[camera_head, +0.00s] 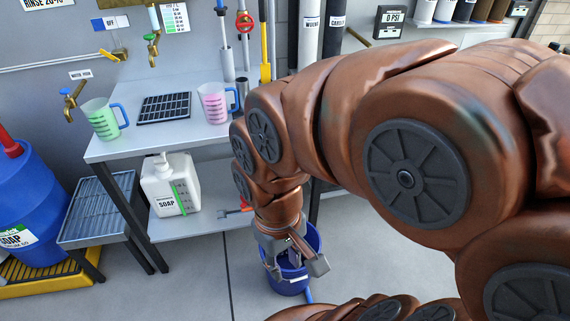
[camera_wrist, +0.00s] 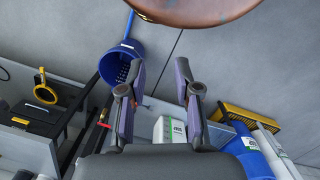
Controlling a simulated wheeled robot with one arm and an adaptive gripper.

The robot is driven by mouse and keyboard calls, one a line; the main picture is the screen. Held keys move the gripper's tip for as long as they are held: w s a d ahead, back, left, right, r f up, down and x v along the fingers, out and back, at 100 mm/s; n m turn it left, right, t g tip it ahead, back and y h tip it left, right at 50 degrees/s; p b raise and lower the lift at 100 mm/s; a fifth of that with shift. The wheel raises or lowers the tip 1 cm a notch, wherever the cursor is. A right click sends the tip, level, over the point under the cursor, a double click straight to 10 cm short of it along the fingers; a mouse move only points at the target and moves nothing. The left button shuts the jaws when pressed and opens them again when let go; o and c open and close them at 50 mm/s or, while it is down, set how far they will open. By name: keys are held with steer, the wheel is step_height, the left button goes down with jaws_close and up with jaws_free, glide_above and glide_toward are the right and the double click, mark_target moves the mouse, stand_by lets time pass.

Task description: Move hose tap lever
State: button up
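Several brass taps are on the back wall in the head view. One at the left has a blue lever (camera_head: 65,91), another has a yellow lever (camera_head: 110,55), and a third has a green lever (camera_head: 150,37). I cannot tell which is the hose tap. My gripper (camera_head: 292,268) hangs low in front of the blue bucket, well right of and below the taps. Its fingers also show in the wrist view (camera_wrist: 160,78), apart with nothing between them. No tap lever is clearly visible in the wrist view.
A grey bench (camera_head: 140,149) holds a green jug (camera_head: 101,119), a pink jug (camera_head: 213,103) and a black grid. A soap container (camera_head: 163,188) stands on its lower shelf. A blue bucket (camera_head: 289,286) is on the floor by my gripper. A blue drum (camera_head: 35,215) stands left.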

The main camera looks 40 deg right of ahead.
steer(key=w+d+f+n+t+h+b, duration=0.1)
steer(key=w+d+f+n+t+b, duration=0.15)
steer(key=w+d+f+b, duration=0.6)
steer(key=w+d+f+n+t+h+b, duration=0.2)
steer(key=w+d+f+t+b, duration=0.3)
steer(key=w, duration=0.7)
steer(key=w+d+f+n+t+h+b, duration=0.1)
steer(key=w+d+f+n+t+b, duration=0.2)
steer(key=w+d+f+b, duration=0.55)
steer(key=w+d+f+n+t+y+b, duration=0.5)
steer(key=w+f+n+t+b, duration=0.5)
steer(key=b, duration=0.7)
steer(key=shift+g+h, duration=0.55)
steer(key=shift+h, duration=0.05)
steer(key=shift+w+d+f+b, duration=0.15)
steer(key=shift+w+b, duration=0.2)
steer(key=shift+w, duration=0.9)
steer(key=shift+w+d+f+b, duration=0.1)
steer(key=shift+w+d+b, duration=0.2)
steer(key=shift+w, duration=0.9)
steer(key=shift+w+d+f+b, duration=0.1)
steer(key=shift+w+b, duration=0.3)
steer(key=shift+w, duration=0.85)
jaws_close()
